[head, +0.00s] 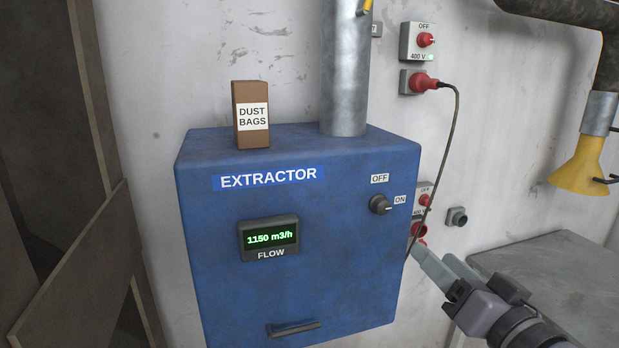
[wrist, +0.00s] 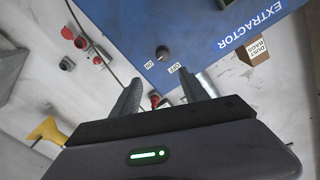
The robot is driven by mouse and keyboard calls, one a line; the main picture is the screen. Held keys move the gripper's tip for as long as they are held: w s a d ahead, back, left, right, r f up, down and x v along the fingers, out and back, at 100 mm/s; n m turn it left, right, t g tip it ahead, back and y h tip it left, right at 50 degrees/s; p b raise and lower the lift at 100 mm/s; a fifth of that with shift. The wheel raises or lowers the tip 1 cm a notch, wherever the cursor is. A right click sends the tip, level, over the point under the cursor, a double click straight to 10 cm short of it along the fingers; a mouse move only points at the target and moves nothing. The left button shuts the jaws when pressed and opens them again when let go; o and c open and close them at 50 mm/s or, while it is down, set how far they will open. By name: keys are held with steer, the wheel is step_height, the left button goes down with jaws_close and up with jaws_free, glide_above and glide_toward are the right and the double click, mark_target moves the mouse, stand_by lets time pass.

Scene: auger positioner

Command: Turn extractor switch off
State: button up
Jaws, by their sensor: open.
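The blue extractor cabinet (head: 330,270) hangs on the wall and fills the middle of the head view. Its dark round switch knob (head: 380,205) is on the right of the front face, with an OFF label (head: 379,178) above and an ON label (head: 400,199) to the right. The knob's light mark points toward ON. The display (head: 269,237) reads 1150 m3/h. My gripper (head: 428,262) is at the cabinet's lower right, apart from the knob. In the wrist view the knob (wrist: 162,52) shows beyond my open, empty fingers (wrist: 162,95).
A dust bags box (head: 251,115) and a metal duct (head: 345,80) stand on the cabinet. Red sockets (head: 425,84) and a hanging cable (head: 452,130) are to the right. A grey table (head: 560,265) and yellow funnel (head: 582,168) are farther right. A handle (head: 294,328) sits low on the cabinet.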

steer(key=w+a+p, duration=0.1)
steer(key=p, duration=0.2)
glide_toward(384, 210)
steer(key=shift+y, duration=0.3)
steer(key=x, duration=0.8)
steer(key=shift+d+f, duration=0.1)
steer(key=shift+d, duration=0.2)
steer(key=shift+w+a, duration=0.25)
steer(key=shift+w, duration=0.2)
jaws_close()
